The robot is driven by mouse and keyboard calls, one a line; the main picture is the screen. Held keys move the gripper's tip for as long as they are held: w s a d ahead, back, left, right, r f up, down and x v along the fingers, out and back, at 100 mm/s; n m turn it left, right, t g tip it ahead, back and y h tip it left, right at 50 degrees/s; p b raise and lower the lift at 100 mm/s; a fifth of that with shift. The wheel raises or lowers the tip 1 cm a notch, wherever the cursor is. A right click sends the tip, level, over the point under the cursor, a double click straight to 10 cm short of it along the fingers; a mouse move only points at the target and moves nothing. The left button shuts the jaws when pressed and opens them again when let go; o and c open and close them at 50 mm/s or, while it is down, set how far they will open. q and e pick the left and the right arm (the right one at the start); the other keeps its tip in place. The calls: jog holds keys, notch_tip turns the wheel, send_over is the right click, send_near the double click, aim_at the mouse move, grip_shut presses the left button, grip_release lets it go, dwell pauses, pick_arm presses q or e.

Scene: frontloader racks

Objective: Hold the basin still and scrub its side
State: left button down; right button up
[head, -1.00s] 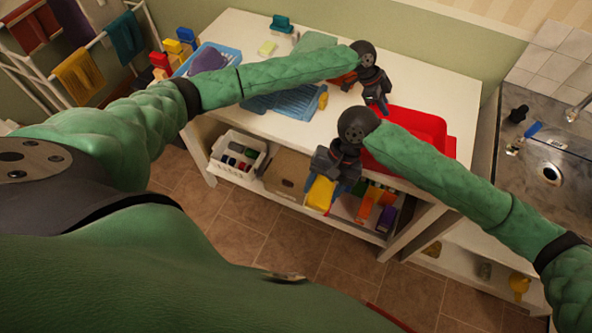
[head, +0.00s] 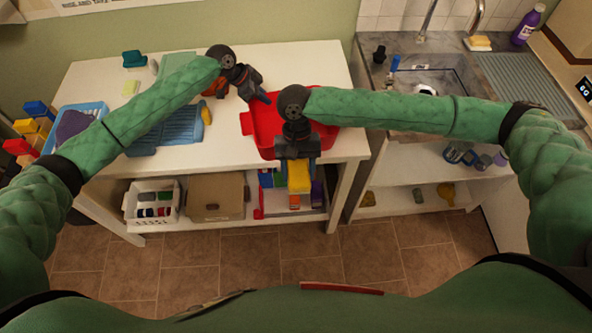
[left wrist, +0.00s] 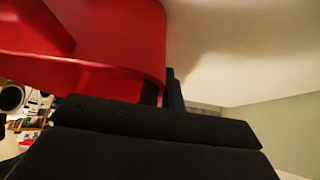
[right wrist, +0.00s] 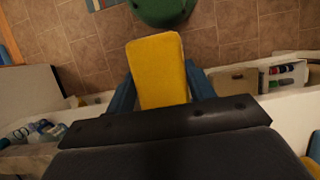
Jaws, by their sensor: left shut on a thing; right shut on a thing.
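The red basin (head: 262,125) sits at the right end of the white table. Its red wall (left wrist: 120,40) fills the upper left of the left wrist view. My left gripper (head: 264,98) is shut on the basin's rim at the left back. My right gripper (head: 298,163) is shut on a yellow sponge (head: 299,178), in front of the table's front edge and below the basin's near side. The sponge also shows in the right wrist view (right wrist: 157,70), clear of the basin. My right forearm and wrist hide part of the basin.
The shelf below holds a white basket (head: 152,205) and a cardboard box (head: 215,195). A sink (head: 430,85) lies to the right.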

pick_arm(q)
jog(key=shift+f, duration=0.1)
dwell(0.3)
jog(key=c, duration=1.5)
grip_release()
jog(key=shift+v, duration=3.85)
jog(key=v, duration=1.2)
